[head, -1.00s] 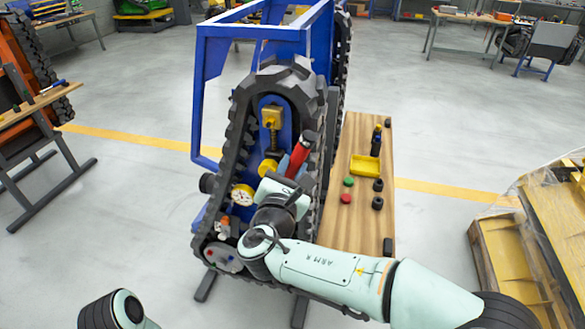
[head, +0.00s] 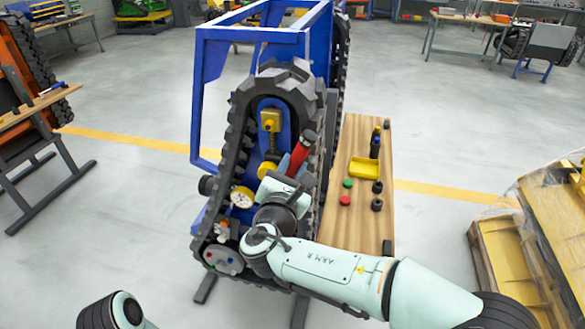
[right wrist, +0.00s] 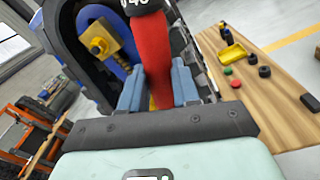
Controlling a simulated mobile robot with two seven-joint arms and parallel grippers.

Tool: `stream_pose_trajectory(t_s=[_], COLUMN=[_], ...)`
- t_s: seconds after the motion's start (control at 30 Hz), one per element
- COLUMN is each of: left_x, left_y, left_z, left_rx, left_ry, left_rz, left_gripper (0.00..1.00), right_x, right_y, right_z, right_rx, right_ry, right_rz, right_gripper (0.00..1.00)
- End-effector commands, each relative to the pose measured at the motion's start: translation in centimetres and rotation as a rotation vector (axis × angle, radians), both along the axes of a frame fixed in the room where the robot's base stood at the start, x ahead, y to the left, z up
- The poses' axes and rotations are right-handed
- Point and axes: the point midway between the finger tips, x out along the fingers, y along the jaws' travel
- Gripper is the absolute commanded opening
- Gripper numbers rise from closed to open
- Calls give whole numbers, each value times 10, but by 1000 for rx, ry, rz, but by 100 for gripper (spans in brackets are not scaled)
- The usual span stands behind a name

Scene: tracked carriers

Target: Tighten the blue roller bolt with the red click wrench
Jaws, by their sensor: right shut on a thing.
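The red click wrench (head: 300,157) has a red handle with a dark end cap pointing up, and it leans in front of the tracked carrier's near side. My right gripper (head: 285,167) is shut on its handle. In the right wrist view the red handle (right wrist: 151,55) stands between the two blue fingers of my right gripper (right wrist: 157,88). The wrench's lower end is hidden behind my gripper and wrist. I cannot make out the blue roller bolt for certain; my right arm covers part of the lower track area. My left gripper is out of view.
The blue-framed carrier with its black track (head: 291,82) stands in front of me. A round dial (head: 242,197) sits inside the track. Right of it, a wooden bench (head: 350,228) holds a yellow tray (head: 365,168), green and red caps and black parts. A yellow pallet (head: 500,255) stands right.

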Motion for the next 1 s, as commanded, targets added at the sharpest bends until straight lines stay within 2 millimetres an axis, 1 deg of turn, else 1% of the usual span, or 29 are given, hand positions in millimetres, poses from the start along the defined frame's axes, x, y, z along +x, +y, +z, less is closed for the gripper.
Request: stream_pose_trajectory(t_s=[0.47, 1.0], left_x=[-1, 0], left_y=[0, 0], left_z=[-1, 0], left_rx=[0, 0], left_ry=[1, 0], left_rz=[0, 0], left_gripper=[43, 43], right_x=[0, 5], right_y=[0, -2], right_z=[2, 2], right_rx=[1, 1], right_ry=[-4, -4], right_rz=[0, 0], right_gripper=[0, 0])
